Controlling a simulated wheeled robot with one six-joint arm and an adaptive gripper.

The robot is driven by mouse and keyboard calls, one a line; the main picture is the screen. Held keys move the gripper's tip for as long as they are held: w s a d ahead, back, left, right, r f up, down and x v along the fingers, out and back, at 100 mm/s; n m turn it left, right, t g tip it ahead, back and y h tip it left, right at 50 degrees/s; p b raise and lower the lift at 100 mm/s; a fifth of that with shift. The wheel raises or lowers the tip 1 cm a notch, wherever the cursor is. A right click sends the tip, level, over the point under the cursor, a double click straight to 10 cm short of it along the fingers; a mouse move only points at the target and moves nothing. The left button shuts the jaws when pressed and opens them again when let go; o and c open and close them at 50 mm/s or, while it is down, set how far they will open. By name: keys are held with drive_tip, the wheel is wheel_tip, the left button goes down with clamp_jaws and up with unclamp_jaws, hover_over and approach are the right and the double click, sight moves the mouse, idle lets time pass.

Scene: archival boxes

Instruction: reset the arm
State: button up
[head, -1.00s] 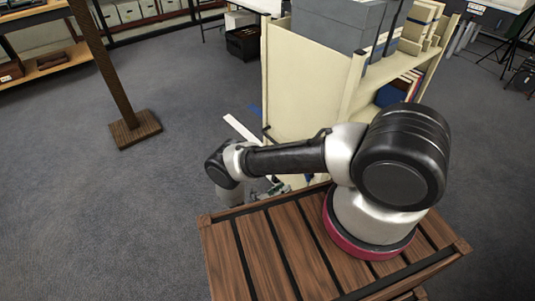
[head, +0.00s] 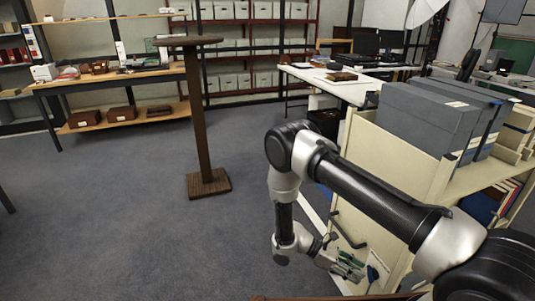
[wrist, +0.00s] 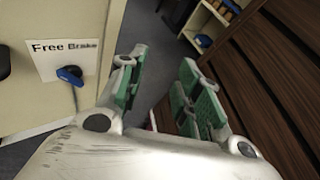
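My gripper (head: 346,266) shows in the head view, low beside the cream book cart at right. My arm is bent: one link reaches left from its shoulder, then the forearm hangs down to the gripper. In the wrist view, the two green-padded fingers of my gripper (wrist: 163,78) stand apart with nothing between them. The gripper is open and empty.
The cream cart (head: 403,163) carries grey boxes (head: 427,118) and stands close to my gripper. In the wrist view its panel bears a "Free Brake" label (wrist: 60,47) and a blue knob (wrist: 69,75). A wooden stand (head: 203,130) rises farther left. Grey floor (head: 120,230) is clear at left.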

wheel_tip(320, 180, up, 28)
drive_tip(key=s+m+y, duration=0.1)
drive_tip(key=m+y, duration=0.8)
drive_tip(key=s+d+r+m+t+y, duration=0.1)
drive_tip(key=s+d+r+m+t, duration=0.1)
drive_tip(key=r, duration=0.5)
drive_tip(key=s+d+r+m+t+y, duration=0.1)
drive_tip(key=s+d+r+m+t, duration=0.1)
drive_tip(key=s+r, duration=0.4)
drive_tip(key=s+d+r+m+t+y, duration=0.2)
drive_tip(key=s+r+t, duration=0.3)
drive_tip(key=r, duration=0.4)
drive_tip(key=shift+d+r+m+t, duration=0.35)
drive_tip(key=shift+d+t, duration=0.15)
drive_tip(key=shift+d, duration=0.3)
